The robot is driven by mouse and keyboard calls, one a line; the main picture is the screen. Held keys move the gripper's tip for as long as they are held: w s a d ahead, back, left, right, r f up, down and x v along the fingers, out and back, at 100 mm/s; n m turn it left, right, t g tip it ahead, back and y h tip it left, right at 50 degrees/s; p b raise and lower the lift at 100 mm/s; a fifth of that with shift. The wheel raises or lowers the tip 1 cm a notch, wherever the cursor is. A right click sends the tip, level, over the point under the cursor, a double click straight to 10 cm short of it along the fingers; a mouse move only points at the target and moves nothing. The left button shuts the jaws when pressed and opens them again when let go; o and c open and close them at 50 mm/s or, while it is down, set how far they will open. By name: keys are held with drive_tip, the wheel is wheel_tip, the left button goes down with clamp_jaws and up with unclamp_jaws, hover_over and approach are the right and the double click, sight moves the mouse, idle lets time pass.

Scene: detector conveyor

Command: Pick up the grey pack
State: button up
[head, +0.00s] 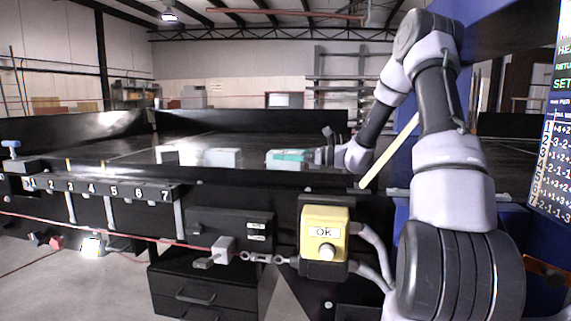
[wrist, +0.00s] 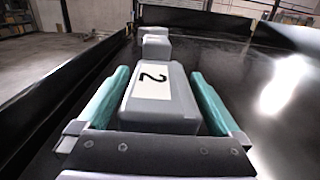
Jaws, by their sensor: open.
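A grey pack (wrist: 160,112) with a white label reading 2 lies on the dark conveyor surface. It sits between the two teal fingers of my gripper (wrist: 160,74) in the wrist view. The fingers stand along its left and right sides; I cannot tell whether either touches it. My gripper is open around the pack. In the head view my gripper (head: 290,156) is low over the belt, and its near teal finger hides most of this pack. Two more grey packs, a nearer one (wrist: 156,47) and a farther one (wrist: 154,32), lie beyond it in a row.
In the head view those packs lie to the left, one (head: 222,158) closer to my gripper. The black conveyor (head: 120,160) has raised dark walls. A numbered rail (head: 100,190) and a yellow OK button box (head: 325,235) line its front. The belt right of the packs is clear.

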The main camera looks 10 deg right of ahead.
clamp_jaws()
